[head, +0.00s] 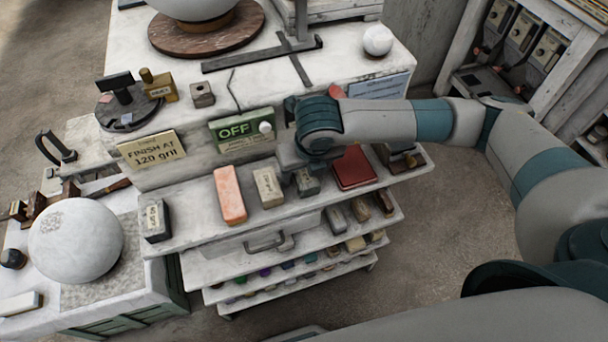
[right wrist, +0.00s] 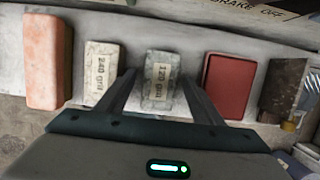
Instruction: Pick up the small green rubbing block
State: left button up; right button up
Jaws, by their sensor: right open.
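The small grey-green rubbing block (head: 308,183), labelled 120 grit, lies on the upper shelf of the white bench. In the head view my right gripper partly covers it. In the right wrist view the block (right wrist: 159,82) lies between the two fingers of my right gripper (right wrist: 158,76). The gripper is open, with one finger toward each side of the block; I cannot tell whether either touches it. The right gripper (head: 302,166) reaches down over the shelf in the head view. My left gripper is not in view.
A pale 240 grit block (head: 268,187) and an orange block (head: 230,195) lie to the left. A red block (head: 353,168) lies close on the right. The green OFF sign (head: 240,130) stands behind. Lower shelves (head: 225,262) hold several small items.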

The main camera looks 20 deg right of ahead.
jog(key=shift+f+b, duration=0.25)
jog(key=shift+b, duration=0.4)
dwell(0.8)
jog(key=shift+c, duration=0.2)
jog(key=c, duration=1.4)
jog(key=shift+r, duration=0.1)
